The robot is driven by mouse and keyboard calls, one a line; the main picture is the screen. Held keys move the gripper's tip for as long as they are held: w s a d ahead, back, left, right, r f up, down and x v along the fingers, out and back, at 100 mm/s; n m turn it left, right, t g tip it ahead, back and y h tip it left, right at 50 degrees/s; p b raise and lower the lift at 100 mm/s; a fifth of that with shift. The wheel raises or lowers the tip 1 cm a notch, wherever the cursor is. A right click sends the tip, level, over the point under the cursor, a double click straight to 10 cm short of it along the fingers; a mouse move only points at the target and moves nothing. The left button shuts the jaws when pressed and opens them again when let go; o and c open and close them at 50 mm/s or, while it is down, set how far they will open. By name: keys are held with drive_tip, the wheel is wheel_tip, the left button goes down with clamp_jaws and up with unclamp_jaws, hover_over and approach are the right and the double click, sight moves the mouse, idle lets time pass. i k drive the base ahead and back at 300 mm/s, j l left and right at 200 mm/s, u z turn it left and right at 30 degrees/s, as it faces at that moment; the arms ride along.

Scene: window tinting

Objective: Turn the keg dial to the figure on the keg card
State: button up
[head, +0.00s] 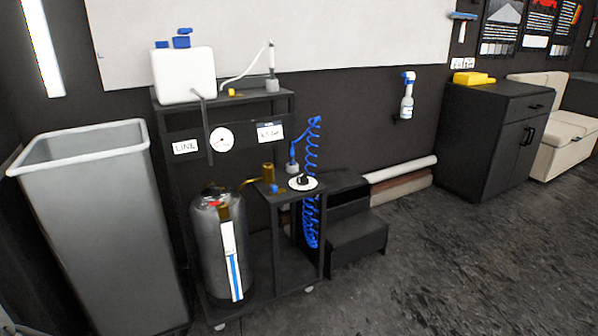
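The keg (208,262) is a dark metal cylinder standing on the low shelf of a black cart, with a white and blue label strip on its front. A dial with a black knob on a white round plate (303,183) sits on the cart's lower side top, right of the keg. A small white card (270,132) with a dark top edge is fixed to the cart's upper panel; its writing is too small to read for sure. A round white gauge (221,139) is left of the card, beside a sign reading LINE (186,146). My gripper is not in view.
A tall grey bin (95,220) stands left of the cart. A white jug (183,74) is on the cart's top. A blue coiled hose (312,190) hangs behind the dial. Black steps (357,240) stand right of the cart. The floor at front right is clear.

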sight(303, 181)
drive_tip(key=i+l+u, duration=0.1)
drive_tip(key=i+l, duration=0.2)
drive_tip(key=i, duration=0.25)
drive_tip(key=i+l+u, duration=0.15)
drive_tip(key=i+l, duration=0.15)
drive_tip(key=i, duration=0.25)
drive_tip(key=i+l+u, duration=0.1)
drive_tip(key=i+l, duration=0.3)
drive_tip(key=i, duration=0.15)
drive_tip(key=i+l, duration=0.1)
drive_tip(key=i, duration=0.55)
drive_tip(key=u, duration=0.05)
